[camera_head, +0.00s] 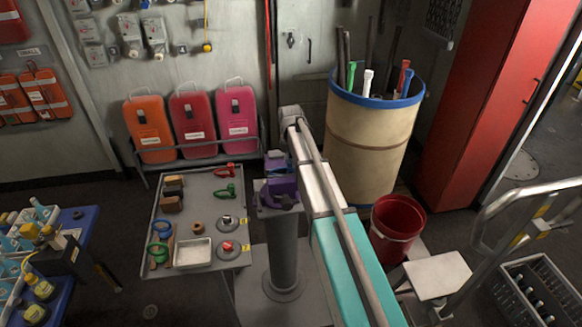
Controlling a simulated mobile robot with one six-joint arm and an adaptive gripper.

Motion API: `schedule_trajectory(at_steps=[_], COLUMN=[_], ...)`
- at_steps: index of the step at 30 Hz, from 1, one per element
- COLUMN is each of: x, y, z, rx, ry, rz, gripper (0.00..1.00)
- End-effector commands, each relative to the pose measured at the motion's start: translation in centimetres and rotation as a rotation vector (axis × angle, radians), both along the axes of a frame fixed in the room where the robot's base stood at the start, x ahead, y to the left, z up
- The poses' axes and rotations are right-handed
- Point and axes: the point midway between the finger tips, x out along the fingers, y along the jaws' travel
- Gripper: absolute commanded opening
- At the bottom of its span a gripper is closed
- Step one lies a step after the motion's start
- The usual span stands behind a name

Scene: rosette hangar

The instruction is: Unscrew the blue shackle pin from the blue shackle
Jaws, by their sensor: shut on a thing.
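A purple vise (279,193) stands on a grey pedestal (283,245) in the middle of the head view. A small blue part (286,165), which looks like the blue shackle, shows just behind and above the vise. My gripper (276,160) is at the far end of my arm, close to this blue part. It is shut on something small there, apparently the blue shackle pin. The pin's outline and threads are too small and too covered to make out.
A grey table (208,205) left of the pedestal holds red (228,170) and green (227,190) shackles, rings and a metal tray (193,253). A tan barrel (368,140) and a red bucket (396,225) stand to the right of my arm.

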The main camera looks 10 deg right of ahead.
Motion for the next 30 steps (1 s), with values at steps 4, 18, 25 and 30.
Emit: schedule_trajectory(at_steps=[4,18,25,30], x=[0.01,0.01,0.01,0.01], y=[0.01,0.01,0.01,0.01], z=[0.0,-0.01,-0.01,-0.01], rx=[0.0,0.0,0.0,0.0], ry=[0.0,0.0,0.0,0.0], rz=[0.115,0.471,0.515,0.513], gripper=[0.0,0.0,0.0,0.46])
